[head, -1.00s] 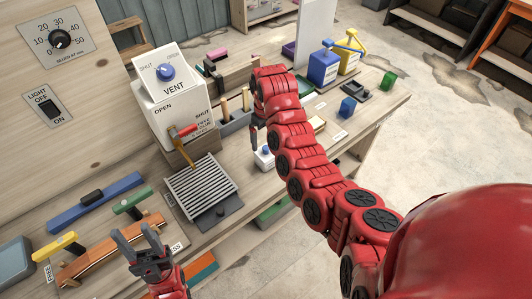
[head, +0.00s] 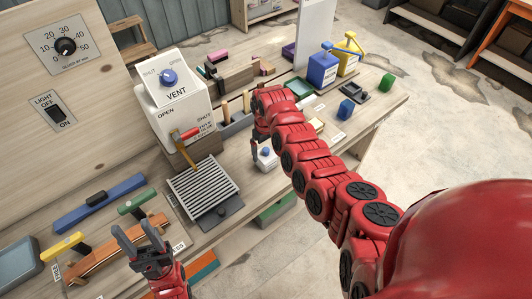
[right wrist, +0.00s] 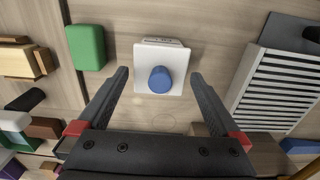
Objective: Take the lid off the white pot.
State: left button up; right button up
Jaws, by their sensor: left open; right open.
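The white pot (head: 266,160) is a small square white container on the bench, just right of the slatted grate, with a blue knob on top. In the right wrist view its white lid (right wrist: 145,80) and round blue knob (right wrist: 160,79) show from above. My right gripper (right wrist: 160,76) is open and empty, its two fingers on either side of the pot in that view; contact cannot be told. In the head view my right arm partly hides the gripper above the pot. My left gripper (head: 134,229) is open and empty over the bench's front left.
The slatted grate (head: 203,186) and the white vent box (head: 180,110) with its red-handled lever stand left of the pot. A green block (right wrist: 86,47) shows beside it in the right wrist view. Blue (head: 323,68) and yellow containers stand at the bench's far end.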

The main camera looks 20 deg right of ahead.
jog(key=shift+c, duration=0.3)
jog(key=c, duration=1)
jog(key=shift+r, duration=0.1)
